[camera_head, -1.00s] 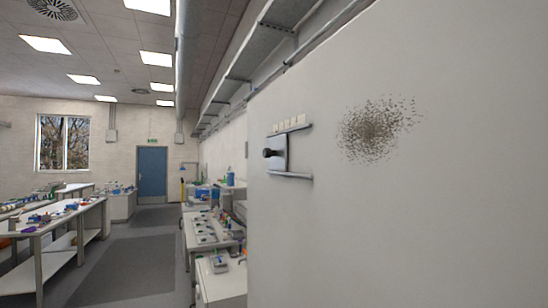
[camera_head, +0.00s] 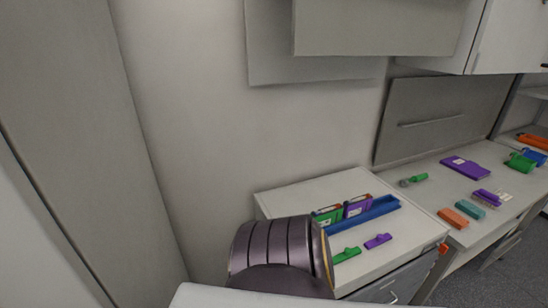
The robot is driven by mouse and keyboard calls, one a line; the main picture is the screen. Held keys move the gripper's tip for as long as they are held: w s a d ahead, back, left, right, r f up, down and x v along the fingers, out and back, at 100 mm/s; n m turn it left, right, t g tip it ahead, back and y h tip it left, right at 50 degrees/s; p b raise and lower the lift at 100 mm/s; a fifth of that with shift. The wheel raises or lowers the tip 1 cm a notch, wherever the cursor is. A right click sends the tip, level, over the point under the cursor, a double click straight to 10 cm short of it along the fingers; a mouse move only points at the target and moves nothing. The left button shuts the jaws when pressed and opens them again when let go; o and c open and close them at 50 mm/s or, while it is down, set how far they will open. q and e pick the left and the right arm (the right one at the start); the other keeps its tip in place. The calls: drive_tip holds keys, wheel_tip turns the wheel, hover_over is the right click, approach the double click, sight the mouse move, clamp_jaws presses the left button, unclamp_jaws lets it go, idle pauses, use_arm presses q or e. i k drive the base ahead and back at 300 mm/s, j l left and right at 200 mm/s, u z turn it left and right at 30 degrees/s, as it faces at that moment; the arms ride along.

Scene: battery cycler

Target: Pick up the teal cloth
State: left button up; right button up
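A small teal folded piece (camera_head: 470,209), which looks like the teal cloth, lies on the light bench (camera_head: 430,195) at the right of the head view. It lies just right of an orange folded piece (camera_head: 454,217) of similar size. A purple item (camera_head: 487,196) is close behind it. Neither of my grippers shows in the head view. A dark ribbed part of my own arm stands at the bottom centre, well left of the teal piece.
A white cabinet top (camera_head: 290,199) nearer me bears a blue tray (camera_head: 378,214) with green and purple boxes, plus small green (camera_head: 347,255) and purple (camera_head: 378,240) items. A purple flat case (camera_head: 465,167) lies farther back. Wall cabinets overhang; floor shows at lower right.

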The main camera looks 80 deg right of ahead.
sight(466, 207)
drive_tip(key=j+z, duration=0.15)
drive_tip(key=z, duration=0.35)
drive_tip(key=k+z, duration=0.15)
drive_tip(key=z, duration=0.35)
drive_tip(key=k+j+z, duration=0.1)
drive_tip(key=z, duration=0.4)
drive_tip(key=k+z, duration=0.1)
drive_tip(key=z, duration=0.4)
drive_tip(key=k+z, duration=0.1)
drive_tip(key=z, duration=0.4)
drive_tip(key=k+z, duration=0.1)
drive_tip(key=z, duration=0.4)
drive_tip(key=k+l+z, duration=0.1)
drive_tip(key=z, duration=0.4)
drive_tip(key=l+z, duration=0.15)
drive_tip(key=z, duration=0.35)
drive_tip(key=u, duration=1.25)
